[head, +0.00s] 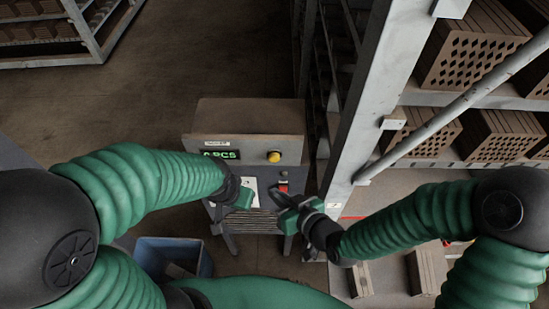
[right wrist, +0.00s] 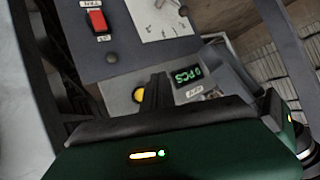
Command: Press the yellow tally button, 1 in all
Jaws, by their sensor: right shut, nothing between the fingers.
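The yellow tally button (head: 274,157) sits on the front of a grey counter box (head: 250,118), right of a green display (head: 221,154) that seems to read 0 PCS. My right gripper (head: 273,191) is shut and empty, below the button in the head view and beside a red switch (head: 283,188). In the right wrist view its closed fingers (right wrist: 156,88) overlap the right edge of the yellow button (right wrist: 138,95); I cannot tell whether they touch. My left gripper (head: 240,194) is in front of the panel's left side; its jaws are too unclear to read.
A metal rack post (head: 365,105) and a diagonal brace (head: 450,110) stand close on the right, with hollow bricks (head: 474,50) on shelves. A blue bin (head: 150,258) stands on the floor at lower left.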

